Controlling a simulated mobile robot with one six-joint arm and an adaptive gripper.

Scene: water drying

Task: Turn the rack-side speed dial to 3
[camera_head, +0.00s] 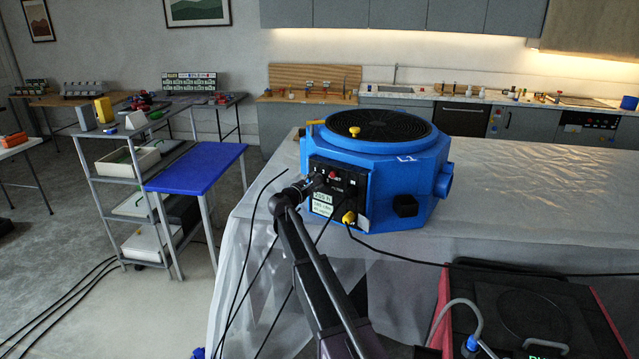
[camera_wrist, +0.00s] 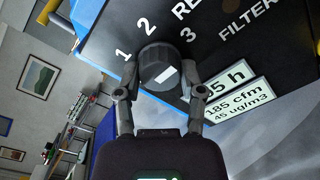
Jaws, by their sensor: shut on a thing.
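A blue octagonal air mover (camera_head: 385,165) with a round black top grille stands on the sheet-covered table. Its black control panel (camera_head: 340,185) faces left-front. In the wrist view a dark round dial (camera_wrist: 160,60) sits below the printed numbers 1, 2 and 3. The white mark on its face slants up toward the right, on the 3 side; which end points is unclear. My gripper (camera_wrist: 160,80) is shut on the dial, one finger on each side. In the head view my gripper (camera_head: 306,187) reaches the panel's left part and hides the dial.
Green-white readout labels (camera_wrist: 236,98) sit beside the dial. A red button (camera_head: 333,174) and a yellow plug (camera_head: 349,217) with a black cable are on the panel. A blue-topped stand (camera_head: 195,168) is left of the table. A black-and-red case (camera_head: 525,310) lies at lower right.

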